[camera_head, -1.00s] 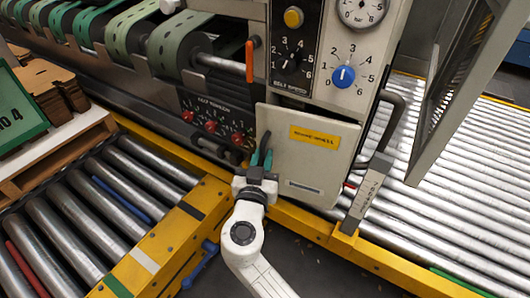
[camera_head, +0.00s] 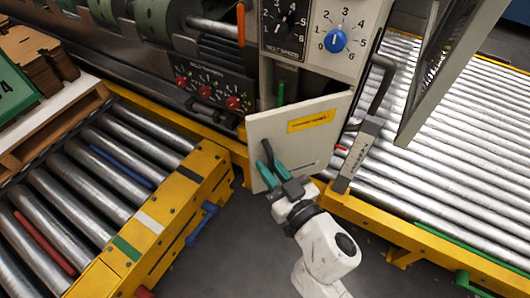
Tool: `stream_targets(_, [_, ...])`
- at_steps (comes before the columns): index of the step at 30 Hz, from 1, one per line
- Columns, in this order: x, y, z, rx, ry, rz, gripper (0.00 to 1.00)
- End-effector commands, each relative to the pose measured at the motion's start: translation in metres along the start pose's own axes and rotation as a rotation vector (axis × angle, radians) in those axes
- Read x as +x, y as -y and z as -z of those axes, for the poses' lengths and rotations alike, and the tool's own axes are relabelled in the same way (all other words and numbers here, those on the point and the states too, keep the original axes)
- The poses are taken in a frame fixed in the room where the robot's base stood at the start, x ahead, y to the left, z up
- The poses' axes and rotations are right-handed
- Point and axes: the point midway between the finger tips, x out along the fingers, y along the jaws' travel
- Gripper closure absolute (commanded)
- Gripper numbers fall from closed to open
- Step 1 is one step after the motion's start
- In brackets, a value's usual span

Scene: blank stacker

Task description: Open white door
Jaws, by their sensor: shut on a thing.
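The white door (camera_head: 296,143) is an off-white panel with a yellow label, on the front of the machine below the dials. It stands partly open, its left edge swung out toward me and its right side near the machine. My gripper (camera_head: 270,166) has teal fingers and is at the lower left of the door's face. It is shut on the dark door handle (camera_head: 266,150), which the fingers partly hide. A green part (camera_head: 281,92) shows in the gap above the door.
A bent dark bar (camera_head: 378,85) and a grey bracket (camera_head: 357,153) stand right of the door. Roller conveyors with yellow rails (camera_head: 180,210) lie left and right. A blue lever (camera_head: 203,222) sticks out from the left rail. Dark floor (camera_head: 240,250) is open in front.

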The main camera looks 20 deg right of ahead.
Motion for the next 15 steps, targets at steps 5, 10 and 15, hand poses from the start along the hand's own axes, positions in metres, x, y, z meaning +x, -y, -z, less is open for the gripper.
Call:
stream_targets(5, [-0.016, 0.000, 0.004, -0.001, 0.006, 0.082, 1.00])
stream_targets(10, [-0.035, -0.003, 0.006, -0.002, 0.009, 0.179, 1.00])
stream_targets(15, [-0.060, -0.010, 0.008, -0.004, 0.012, 0.311, 1.00])
